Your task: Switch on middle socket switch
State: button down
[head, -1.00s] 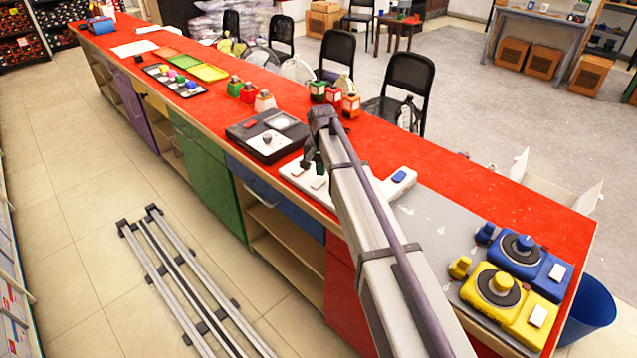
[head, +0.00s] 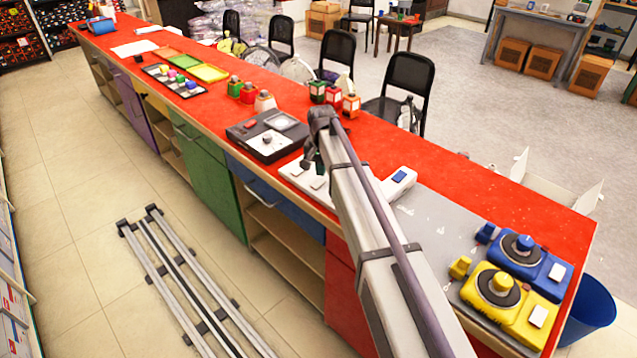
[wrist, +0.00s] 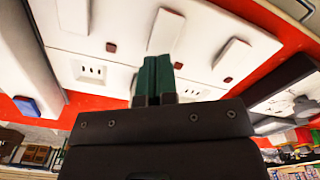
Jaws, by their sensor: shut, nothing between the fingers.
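The white socket panel (wrist: 125,55) fills the upper wrist view, with three long white rocker switches, small red squares and slotted sockets. The middle switch (wrist: 165,30) lies just beyond my gripper's fingertips (wrist: 157,60). The other switches are one to the left (wrist: 73,14) and one to the right (wrist: 232,53). My gripper's green fingers are shut together and empty, pointing at the middle switch. I cannot tell whether they touch it. In the head view the panel (head: 290,172) lies on the red counter, partly hidden by my arm.
A white box with a blue part (head: 399,177) stands right of the panel. A black device with a knob (head: 267,138) is left of it. Small bottles (head: 333,97) stand behind. Yellow (head: 505,297) and blue (head: 525,252) units sit at the counter's right end.

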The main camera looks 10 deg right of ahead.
aim_at(321, 180)
jog(key=shift+f+b, duration=1.3)
dwell(0.6)
notch_tip(321, 180, up, 7)
jog(key=p, duration=0.7)
jog(key=shift+r, duration=0.2)
jog(key=shift+f, duration=0.15)
jog(key=s+d+n, duration=0.2)
jog(key=s+d, duration=0.1)
jog(key=s, duration=1.3)
jog(key=s+d+n, duration=0.2)
jog(key=s+d, duration=0.1)
jog(key=s, duration=1.3)
jog(key=shift+d, duration=0.25)
